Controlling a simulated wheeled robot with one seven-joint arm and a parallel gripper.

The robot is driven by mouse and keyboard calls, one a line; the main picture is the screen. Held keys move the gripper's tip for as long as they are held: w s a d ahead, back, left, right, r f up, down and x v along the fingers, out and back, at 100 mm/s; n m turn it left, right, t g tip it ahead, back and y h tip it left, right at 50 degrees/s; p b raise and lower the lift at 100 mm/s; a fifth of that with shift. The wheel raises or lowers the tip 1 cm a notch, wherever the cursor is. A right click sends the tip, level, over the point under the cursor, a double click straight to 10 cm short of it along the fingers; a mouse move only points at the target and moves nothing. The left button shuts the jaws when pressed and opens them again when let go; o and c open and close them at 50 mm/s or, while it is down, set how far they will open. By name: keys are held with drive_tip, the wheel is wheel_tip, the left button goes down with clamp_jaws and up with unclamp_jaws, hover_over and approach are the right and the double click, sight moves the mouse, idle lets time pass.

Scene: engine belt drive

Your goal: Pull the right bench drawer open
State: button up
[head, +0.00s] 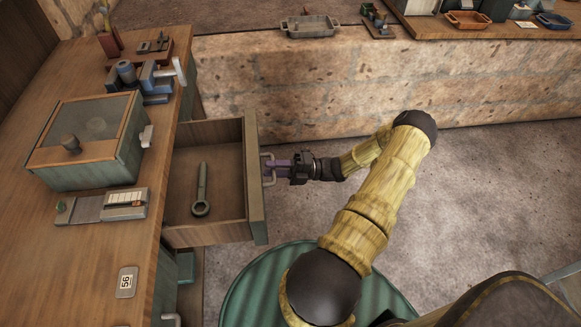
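The bench drawer (256,190) stands well out from the wooden bench (95,262), pulled toward the right of the picture. A green-grey wrench (201,188) lies in it on the wooden floor. The drawer has a pale metal bar handle (270,181) on its front. My yellow arm reaches in from the lower right.
A lidded box (88,150), a blue vise-like tool (148,80) and a tag marked 56 (127,282) are on the bench top. Another handle (172,319) shows low on the bench. A stone ledge (330,85) runs behind. The floor right of the drawer is mostly clear.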

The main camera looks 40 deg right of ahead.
drive_tip(key=b+v, duration=0.2)
drive_tip(key=v, duration=1.5)
drive_tip(key=shift+d+f, duration=0.1)
